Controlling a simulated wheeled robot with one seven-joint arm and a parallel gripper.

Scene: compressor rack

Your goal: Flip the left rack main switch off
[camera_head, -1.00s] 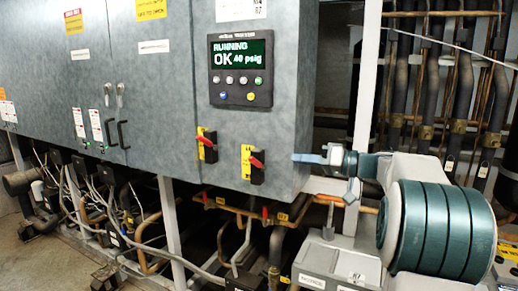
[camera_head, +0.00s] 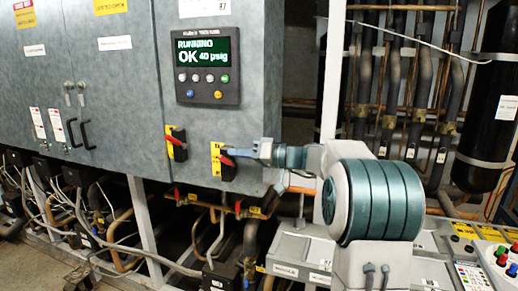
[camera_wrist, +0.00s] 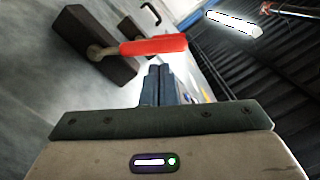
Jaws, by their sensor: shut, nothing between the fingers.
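Two rotary switches with black bases, red handles and yellow labels sit on the grey cabinet's lower front in the head view: a left one (camera_head: 176,144) and a right one (camera_head: 226,166). Both red handles look slanted. My gripper (camera_head: 226,152) is shut and empty, its tip at the right switch from the right side. In the wrist view, the shut fingers (camera_wrist: 158,84) point at a red handle (camera_wrist: 153,46) on a black base (camera_wrist: 95,45), very close to it. Whether they touch it I cannot tell. Another black base (camera_wrist: 129,30) shows behind.
A display panel (camera_head: 208,66) reading RUNNING, OK, 40 psig is above the switches. Black door handles (camera_head: 86,134) are farther left. Pipes and valves (camera_head: 215,207) run below the cabinet. A console with coloured buttons (camera_head: 495,258) stands at right.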

